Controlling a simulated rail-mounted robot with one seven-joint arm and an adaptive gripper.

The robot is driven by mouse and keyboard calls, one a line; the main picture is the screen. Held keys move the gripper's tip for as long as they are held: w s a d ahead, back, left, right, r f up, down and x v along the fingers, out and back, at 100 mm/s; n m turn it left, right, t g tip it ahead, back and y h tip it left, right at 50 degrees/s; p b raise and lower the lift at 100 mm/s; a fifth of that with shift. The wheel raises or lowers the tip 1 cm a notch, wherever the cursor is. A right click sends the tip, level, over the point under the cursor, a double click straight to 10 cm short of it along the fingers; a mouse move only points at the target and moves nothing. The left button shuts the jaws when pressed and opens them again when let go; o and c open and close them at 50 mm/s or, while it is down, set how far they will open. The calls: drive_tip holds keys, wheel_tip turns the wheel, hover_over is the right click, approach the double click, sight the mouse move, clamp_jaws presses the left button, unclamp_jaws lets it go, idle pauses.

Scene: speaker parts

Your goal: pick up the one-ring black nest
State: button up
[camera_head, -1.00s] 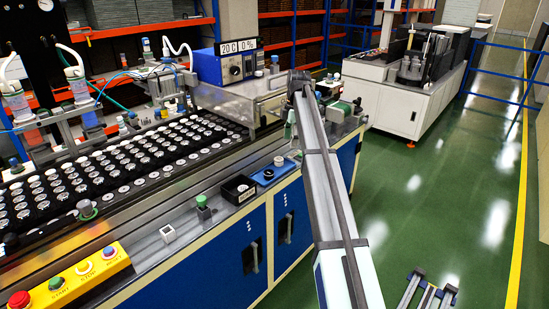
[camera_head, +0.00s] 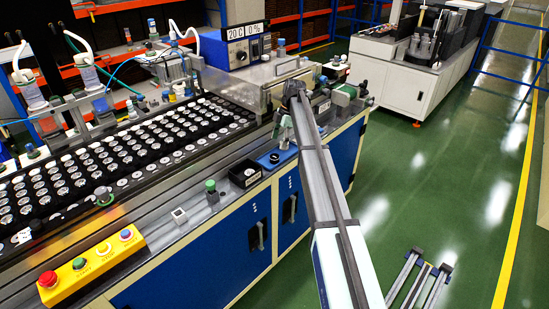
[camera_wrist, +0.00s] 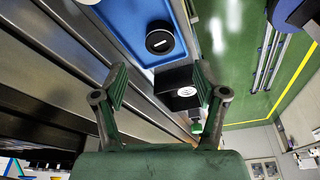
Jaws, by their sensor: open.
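I cannot make out a ring inside. In the head view my gripper hangs above the bench near the blue tray, partly hidden by my arm.
The blue tray (camera_head: 276,160) beside the nest carries a round black part (camera_wrist: 160,40). A yellow button box (camera_head: 92,262) is at the front left.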

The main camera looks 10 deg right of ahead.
sight(275, 156)
drive_tip(key=shift+p+x, duration=0.8)
drive_tip(key=shift+x, duration=2.75)
drive_tip(key=c, duration=1.3)
